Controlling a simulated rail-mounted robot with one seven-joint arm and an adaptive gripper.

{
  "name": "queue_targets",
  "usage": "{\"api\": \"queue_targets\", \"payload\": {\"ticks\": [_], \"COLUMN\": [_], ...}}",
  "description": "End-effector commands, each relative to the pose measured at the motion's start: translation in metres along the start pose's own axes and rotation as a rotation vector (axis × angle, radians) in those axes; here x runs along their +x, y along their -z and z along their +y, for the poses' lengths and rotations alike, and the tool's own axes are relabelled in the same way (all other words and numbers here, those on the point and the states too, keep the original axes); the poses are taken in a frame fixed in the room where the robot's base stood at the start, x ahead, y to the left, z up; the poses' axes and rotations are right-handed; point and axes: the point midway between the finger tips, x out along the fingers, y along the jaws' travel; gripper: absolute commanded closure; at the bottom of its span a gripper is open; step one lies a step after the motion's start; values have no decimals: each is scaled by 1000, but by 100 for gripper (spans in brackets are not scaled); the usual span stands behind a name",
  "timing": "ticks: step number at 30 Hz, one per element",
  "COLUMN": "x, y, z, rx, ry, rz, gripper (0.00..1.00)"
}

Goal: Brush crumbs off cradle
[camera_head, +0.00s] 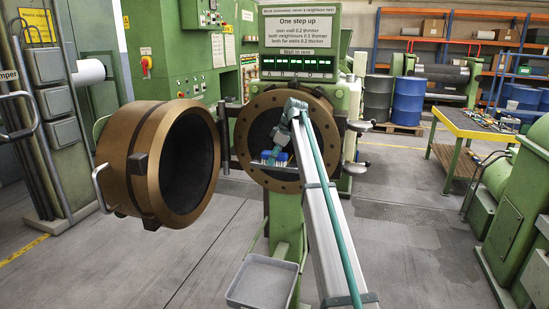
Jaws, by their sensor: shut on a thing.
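My gripper (281,139) is small in view, in front of the round brown-rimmed opening of the green machine. It is shut on a brush (274,157) with a blue part and pale lower edge. The brush is just above a narrow grey ledge (262,166) across the opening, which looks like the cradle. I cannot tell whether the brush touches it. Crumbs are too small to make out. My arm hides the right part of the opening.
A thick brown ring door (140,160) stands swung open at the left. A grey open bin (262,282) sits low in front of the machine. A sign and lit display (298,64) are above the opening. A workbench (470,126) with tools stands right. Blue drums (408,101) stand behind.

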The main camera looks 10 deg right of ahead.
Motion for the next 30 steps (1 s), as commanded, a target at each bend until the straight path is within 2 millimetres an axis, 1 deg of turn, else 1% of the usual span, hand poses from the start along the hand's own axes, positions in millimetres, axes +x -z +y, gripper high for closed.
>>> {"api": "queue_targets", "payload": {"ticks": [1, 4, 5, 6, 24, 30], "x": [1, -4, -8, -19, -66, -73], "y": [0, 2, 5, 10, 31, 34], "z": [-3, -3, -2, -2, -4, -4], "rx": [0, 0, -1, -2, -4, -4], "ry": [2, 2, 1, 0, 2, 1], "rz": [0, 0, 0, 1, 0, 0], "gripper": [88, 88, 88, 88, 88, 88]}}
